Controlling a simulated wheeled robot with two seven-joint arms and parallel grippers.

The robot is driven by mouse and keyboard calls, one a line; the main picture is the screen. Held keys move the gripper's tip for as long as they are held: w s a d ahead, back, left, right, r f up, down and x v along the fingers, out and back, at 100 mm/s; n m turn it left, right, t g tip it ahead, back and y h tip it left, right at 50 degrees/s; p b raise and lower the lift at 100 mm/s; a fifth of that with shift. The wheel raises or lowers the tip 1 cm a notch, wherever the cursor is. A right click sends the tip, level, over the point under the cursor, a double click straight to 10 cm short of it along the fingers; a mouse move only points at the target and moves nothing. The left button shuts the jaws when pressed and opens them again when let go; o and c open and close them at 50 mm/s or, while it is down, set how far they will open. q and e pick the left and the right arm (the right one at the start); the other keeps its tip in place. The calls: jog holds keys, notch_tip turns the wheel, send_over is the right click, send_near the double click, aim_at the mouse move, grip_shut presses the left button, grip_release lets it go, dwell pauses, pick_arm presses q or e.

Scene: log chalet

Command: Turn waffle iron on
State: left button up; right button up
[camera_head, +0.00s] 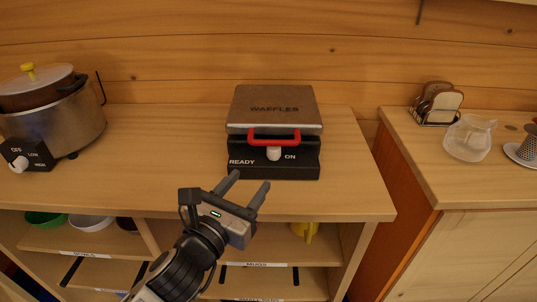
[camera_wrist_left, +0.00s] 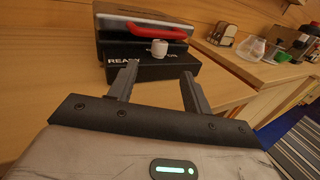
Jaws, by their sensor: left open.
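The waffle iron (camera_head: 274,104) stands closed on the wooden counter, with a grey lid marked WAFFLES and a red handle (camera_head: 274,134). On its black front, a white knob (camera_head: 274,153) sits between the words READY and ON. My left gripper (camera_head: 250,183) is open and empty, in front of and just below the iron's front, apart from it. In the left wrist view, the white knob (camera_wrist_left: 159,47) shows beyond and between the open fingers (camera_wrist_left: 158,78), below the red handle (camera_wrist_left: 157,29). My right gripper is not in view.
A slow cooker (camera_head: 55,110) with an OFF, LOW, HIGH dial stands at the left. A toast rack (camera_head: 437,103) and a glass jug (camera_head: 469,137) stand on the right cabinet, past a gap. Open shelves (camera_head: 265,255) lie below the counter edge. Counter beside the iron is clear.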

aim_at(270, 154)
pick_arm(q)
jog(key=x, duration=0.9)
jog(key=shift+w+d, duration=0.2)
jog(key=shift+w, duration=0.15)
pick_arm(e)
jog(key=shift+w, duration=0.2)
pick_arm(q)
jog(key=shift+c, duration=0.3)
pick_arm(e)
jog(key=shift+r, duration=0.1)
pick_arm(q)
jog(key=c, duration=0.9)
jog(key=shift+a+r+m+g+h+p, duration=0.1)
jog(key=shift+r+m+g+h+p, duration=0.4)
jog(key=shift+p, duration=0.55)
jog(key=shift+a+f+h+p, duration=0.1)
jog(key=shift+f+h+p, duration=0.2)
jog(key=shift+p, duration=0.05)
jog(key=shift+w+f+m+h, duration=0.1)
jog(key=shift+f+m+h, duration=0.05)
jog(key=shift+m+h, duration=0.15)
jog(key=shift+f, duration=0.1)
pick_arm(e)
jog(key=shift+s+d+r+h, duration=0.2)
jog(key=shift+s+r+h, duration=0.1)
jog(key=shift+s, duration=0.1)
